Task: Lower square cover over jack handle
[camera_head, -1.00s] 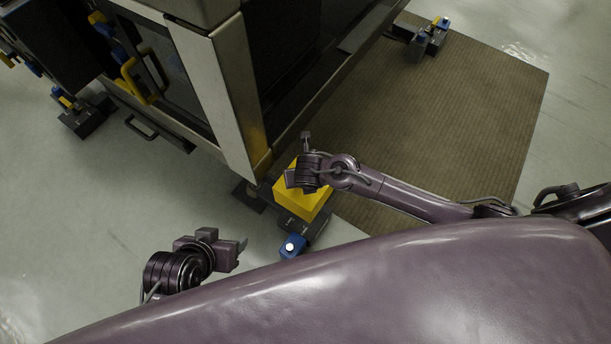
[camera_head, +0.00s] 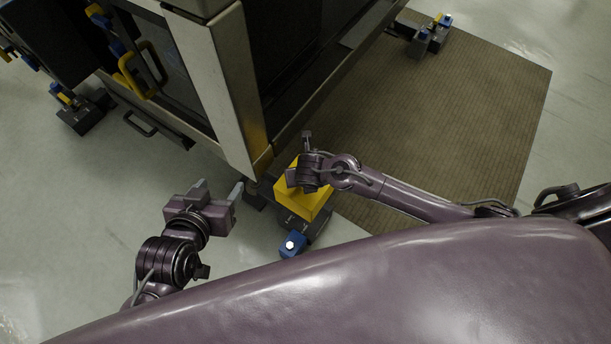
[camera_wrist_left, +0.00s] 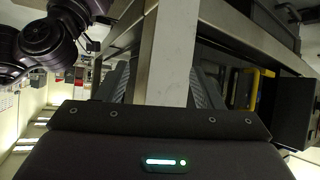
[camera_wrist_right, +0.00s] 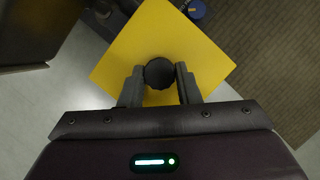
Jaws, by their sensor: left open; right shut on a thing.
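The yellow square cover (camera_head: 302,203) sits at the machine's near corner, over a dark jack with a blue end (camera_head: 291,245). In the right wrist view the cover (camera_wrist_right: 190,45) is a flat yellow square with a round black knob (camera_wrist_right: 158,73). My right gripper (camera_wrist_right: 159,88) is shut on that knob, above the cover. The jack handle is not clearly visible; the cover and my right arm hide that part. I cannot tell whether the cover touches the jack. My left gripper (camera_head: 219,188) is open and empty, left of the cover; its fingers also show in the left wrist view (camera_wrist_left: 160,90).
The large machine (camera_head: 232,90) with a pale corner post stands just behind the cover. A brown ribbed mat (camera_head: 450,110) lies to the right. Other jacks stand at the back right (camera_head: 420,45) and far left (camera_head: 82,112). The floor left of my left gripper is clear.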

